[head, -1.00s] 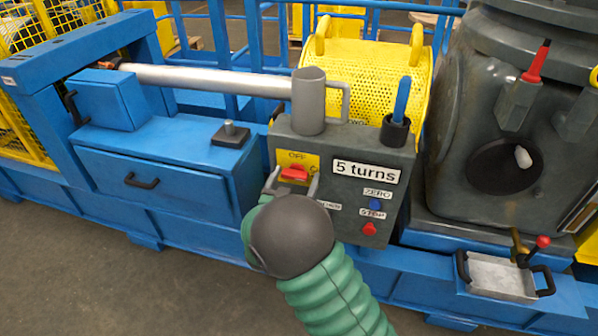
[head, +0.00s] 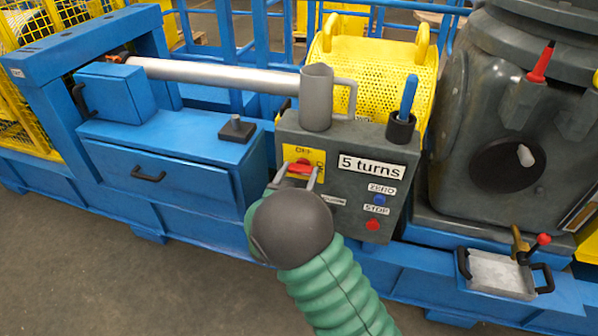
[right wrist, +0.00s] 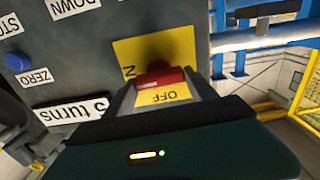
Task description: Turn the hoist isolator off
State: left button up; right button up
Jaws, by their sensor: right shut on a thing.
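The hoist isolator is a red handle (head: 300,168) on a yellow plate (head: 318,160) marked OFF, on the upper left of the grey control box (head: 345,205). My right gripper (head: 296,172) is at the isolator, its fingers on both sides of the red handle. In the right wrist view the handle (right wrist: 160,77) lies between the fingertips, beside the word OFF, and the gripper is shut on it. Part of the ON lettering is hidden. My left gripper is not in view.
The control box also carries a "5 turns" sign (head: 378,166), a blue ZERO button (head: 379,199) and a red STOP button (head: 373,224). A grey mug-like cup (head: 317,98) and a blue-handled tool (head: 408,98) in a holder stand on top. A blue drawer cabinet (head: 165,185) is to the left.

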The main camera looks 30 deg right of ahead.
jog(key=n+p, duration=0.7)
jog(key=p, duration=0.3)
jog(key=shift+a+n, duration=0.15)
jog(key=shift+n, duration=0.25)
jog(key=n+p, duration=0.2)
jog(key=shift+w+n+p, duration=0.1)
jog(key=shift+n+p, duration=0.2)
jog(key=shift+n, duration=0.1)
jog(key=n+p, duration=0.2)
jog(key=n, duration=0.1)
jog(key=shift+f, duration=0.2)
jog(key=shift+a+f+n+p, duration=0.15)
jog(key=shift+n+p, duration=0.5)
jog(key=shift+n, duration=1.25)
jog(key=shift+f, duration=0.15)
jog(key=o, duration=1.1)
jog(key=shift+o, duration=1.3)
jog(key=shift+w, duration=0.1)
jog(key=shift+r, duration=0.2)
